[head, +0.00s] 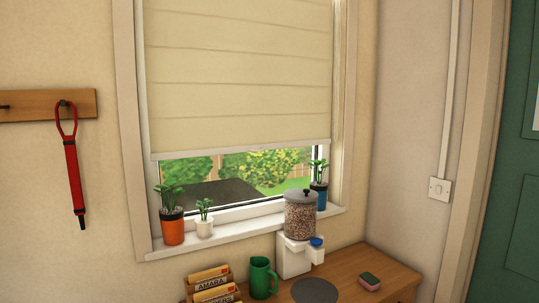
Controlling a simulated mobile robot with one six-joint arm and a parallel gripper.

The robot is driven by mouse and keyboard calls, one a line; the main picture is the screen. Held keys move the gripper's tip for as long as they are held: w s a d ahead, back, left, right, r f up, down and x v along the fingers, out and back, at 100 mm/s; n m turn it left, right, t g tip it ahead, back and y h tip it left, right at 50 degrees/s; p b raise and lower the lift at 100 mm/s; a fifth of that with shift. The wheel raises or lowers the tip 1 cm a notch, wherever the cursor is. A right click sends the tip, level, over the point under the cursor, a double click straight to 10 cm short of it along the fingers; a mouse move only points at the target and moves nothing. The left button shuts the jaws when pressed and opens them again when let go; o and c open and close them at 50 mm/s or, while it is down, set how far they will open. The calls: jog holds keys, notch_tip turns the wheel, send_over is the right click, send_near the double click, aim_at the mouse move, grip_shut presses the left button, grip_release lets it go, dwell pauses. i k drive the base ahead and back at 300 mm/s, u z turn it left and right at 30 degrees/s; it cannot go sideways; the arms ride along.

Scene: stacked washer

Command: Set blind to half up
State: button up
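The blind (240,75) is a cream fabric shade with horizontal folds, hanging in the window. Its pale bottom bar (242,149) hangs a little above the sill plants, slightly tilted in the picture. A strip of clear glass (240,172) shows below the bar, with green shrubs outside. The blind's top edge is out of view. I see no pull cord that I can make out for sure. My gripper is not in view.
The white sill (245,228) holds several potted plants, including an orange pot (173,230). A jar (300,217) stands on a white dispenser (290,257) above the wooden counter (345,277). A red umbrella (74,180) hangs left.

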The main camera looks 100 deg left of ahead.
aim_at(174, 138)
jog(key=u, duration=0.2)
jog(key=i, duration=0.2)
jog(key=z, duration=0.5)
jog(key=k, duration=0.15)
jog(key=u, duration=2.95)
jog(key=k, duration=0.25)
jog(key=u, duration=1.65)
